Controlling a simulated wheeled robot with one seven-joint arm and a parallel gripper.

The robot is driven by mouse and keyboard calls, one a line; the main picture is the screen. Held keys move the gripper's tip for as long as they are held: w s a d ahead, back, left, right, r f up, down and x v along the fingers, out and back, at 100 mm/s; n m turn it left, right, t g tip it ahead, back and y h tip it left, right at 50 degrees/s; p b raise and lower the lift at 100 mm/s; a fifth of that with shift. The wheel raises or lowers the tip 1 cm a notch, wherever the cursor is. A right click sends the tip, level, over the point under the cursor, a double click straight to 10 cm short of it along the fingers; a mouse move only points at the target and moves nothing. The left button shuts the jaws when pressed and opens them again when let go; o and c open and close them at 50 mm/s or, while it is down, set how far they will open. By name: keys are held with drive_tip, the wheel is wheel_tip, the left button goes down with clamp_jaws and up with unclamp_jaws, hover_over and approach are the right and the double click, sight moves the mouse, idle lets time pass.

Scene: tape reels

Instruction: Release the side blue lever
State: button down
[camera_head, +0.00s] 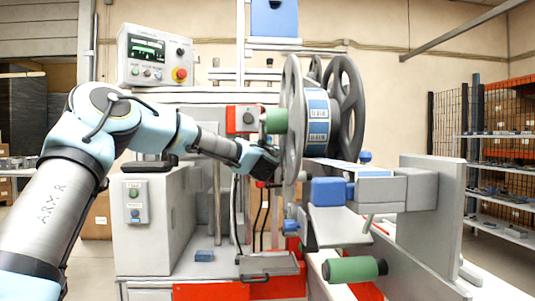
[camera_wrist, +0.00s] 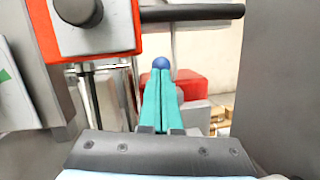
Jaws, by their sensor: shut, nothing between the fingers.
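In the wrist view a round blue knob (camera_wrist: 161,62), likely the end of the side blue lever, shows just past the tips of my gripper (camera_wrist: 160,75). The teal fingers are pressed together with nothing between them. I cannot tell whether the tips touch the knob. In the head view my gripper (camera_head: 268,170) is beside the left face of the large grey tape reel (camera_head: 292,118), under the green roller. The knob at the fingertips cannot be made out there. Other blue knobs show at the right block (camera_head: 365,156) and lower on the machine (camera_head: 290,226).
A red block with a dark bar (camera_wrist: 190,13) is close above the fingers in the wrist view. A grey panel (camera_wrist: 275,85) stands close on the right. In the head view a green roller (camera_head: 355,270) and a control box (camera_head: 157,58) flank the machine.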

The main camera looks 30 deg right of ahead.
drive_tip(key=shift+w+d+r, duration=0.1)
drive_tip(key=shift+r, duration=0.15)
idle(0.4)
